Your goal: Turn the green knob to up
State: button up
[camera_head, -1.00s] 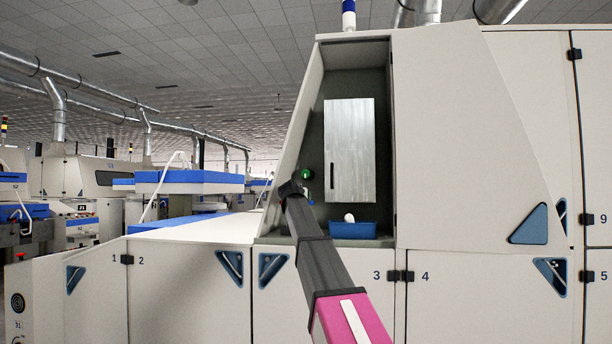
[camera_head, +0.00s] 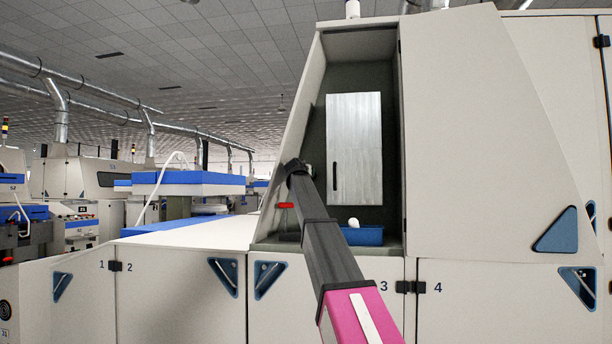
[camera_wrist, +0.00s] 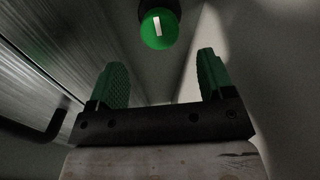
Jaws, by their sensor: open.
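The green knob (camera_wrist: 158,29) is at the top of the wrist view, round, with a white bar mark that stands nearly upright in that picture. In the head view the knob is hidden behind my arm. My gripper (camera_wrist: 160,58) is open and empty, its two green fingers apart. The knob is beyond the fingertips, between their lines and apart from them. In the head view my arm reaches into the recess of the machine, left of a grey metal door (camera_head: 355,148).
A blue bin (camera_head: 362,236) with a white item stands at the recess floor. A small red part (camera_head: 286,206) shows left of my arm. A dark handle (camera_wrist: 45,125) is at the left of the wrist view. The recess's side walls are close.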

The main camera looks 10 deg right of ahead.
jog(key=x, duration=0.7)
jog(key=shift+a, duration=0.1)
jog(key=c, duration=0.9)
